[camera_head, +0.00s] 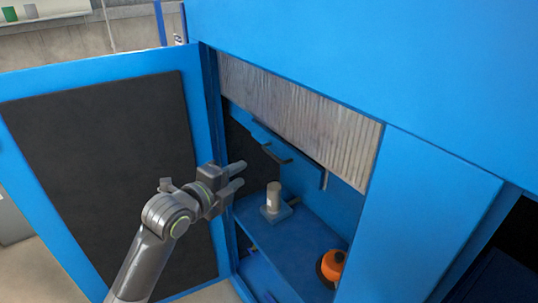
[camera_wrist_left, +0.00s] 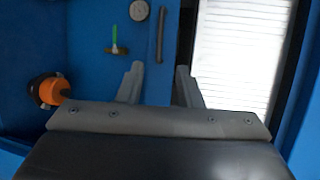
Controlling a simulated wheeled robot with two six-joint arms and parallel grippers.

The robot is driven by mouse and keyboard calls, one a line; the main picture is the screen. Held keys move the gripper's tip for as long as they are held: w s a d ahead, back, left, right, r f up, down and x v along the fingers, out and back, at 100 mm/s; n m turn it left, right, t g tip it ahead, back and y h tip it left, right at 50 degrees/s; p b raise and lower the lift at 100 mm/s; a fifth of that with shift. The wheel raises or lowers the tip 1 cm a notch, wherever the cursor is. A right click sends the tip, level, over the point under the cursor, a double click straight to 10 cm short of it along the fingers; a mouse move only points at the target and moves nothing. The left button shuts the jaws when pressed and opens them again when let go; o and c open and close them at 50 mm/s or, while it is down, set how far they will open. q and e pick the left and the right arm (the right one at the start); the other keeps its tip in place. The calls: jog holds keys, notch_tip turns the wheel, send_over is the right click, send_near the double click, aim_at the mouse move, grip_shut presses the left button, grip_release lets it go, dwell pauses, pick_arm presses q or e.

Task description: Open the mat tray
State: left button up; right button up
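What looks like the mat tray is a blue strip (camera_head: 258,136) under a grey ribbed mat (camera_head: 305,115), inside the open blue cabinet. A dark bar handle (camera_head: 277,155) sits on its front; a dark bar, probably this handle, shows in the left wrist view (camera_wrist_left: 160,35). A pale ribbed surface (camera_wrist_left: 240,50), probably the mat, is at right there. My left gripper (camera_head: 239,177) is open and empty at the cabinet opening, left of and slightly below the handle, apart from it. Its two fingers also show apart in the left wrist view (camera_wrist_left: 160,85). My right gripper is out of view.
A grey cylinder on a square base (camera_head: 273,200) stands on the blue shelf (camera_head: 290,245) below the handle. An orange-and-black round object (camera_head: 331,267) is nearer. The cabinet door (camera_head: 105,165) stands open at left. A blue panel (camera_head: 420,225) borders the opening at right.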

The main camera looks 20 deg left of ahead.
pick_arm(q)
jog(key=p+x, duration=0.3)
jog(key=x, duration=1.1)
jog(key=shift+w, duration=0.2)
jog(key=shift+d, duration=0.1)
grip_shut()
